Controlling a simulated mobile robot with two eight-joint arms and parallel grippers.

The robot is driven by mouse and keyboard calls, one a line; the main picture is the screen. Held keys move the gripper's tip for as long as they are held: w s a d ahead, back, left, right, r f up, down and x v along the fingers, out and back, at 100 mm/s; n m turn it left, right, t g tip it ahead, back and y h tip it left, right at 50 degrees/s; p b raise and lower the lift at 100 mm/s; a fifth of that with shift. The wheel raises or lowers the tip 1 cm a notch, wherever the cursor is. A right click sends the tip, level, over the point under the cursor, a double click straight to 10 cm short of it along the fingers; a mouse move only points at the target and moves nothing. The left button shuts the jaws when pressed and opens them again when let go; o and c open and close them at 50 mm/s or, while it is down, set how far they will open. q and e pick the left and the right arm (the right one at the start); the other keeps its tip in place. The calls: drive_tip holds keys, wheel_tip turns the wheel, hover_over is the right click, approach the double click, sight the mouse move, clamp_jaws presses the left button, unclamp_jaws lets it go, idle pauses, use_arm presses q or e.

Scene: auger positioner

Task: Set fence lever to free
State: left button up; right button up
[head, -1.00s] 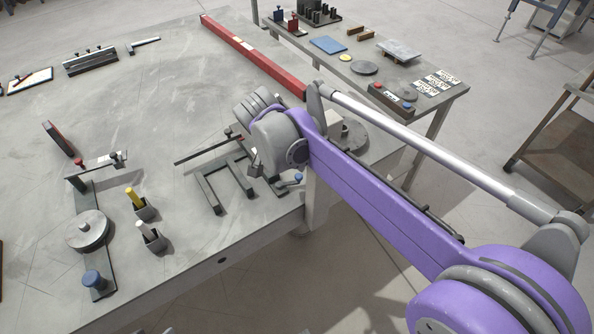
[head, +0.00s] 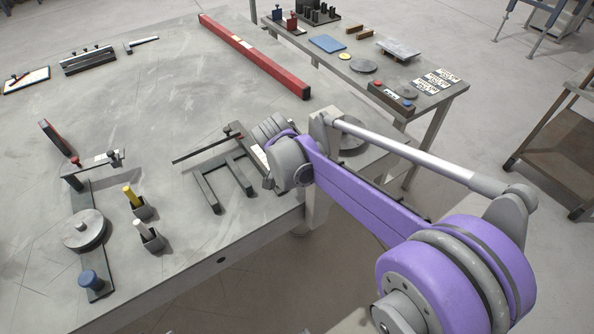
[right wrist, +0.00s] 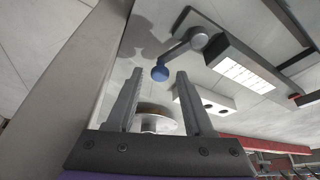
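The fence lever shows in the right wrist view as a short grey arm (right wrist: 180,49) with a blue ball knob (right wrist: 160,73) at its lower left end. Its other end meets a round pivot beside a grey bar (right wrist: 240,66) with a white scale strip. My right gripper (right wrist: 159,76) is open, its two fingers pointing toward the knob. The knob appears between the fingertips, with no contact visible; its exact depth is unclear. In the head view my purple right arm hides the lever and the fingers. My left gripper is in neither current view.
A dark forked frame (head: 222,184) lies on the grey table (head: 140,100) beside my right wrist. A long red beam (head: 255,57) lies behind it. Cups with yellow and white handles, a round disc (head: 83,229) and a blue knob (head: 90,280) stand at left.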

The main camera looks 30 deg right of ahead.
clamp_jaws()
idle(1.2)
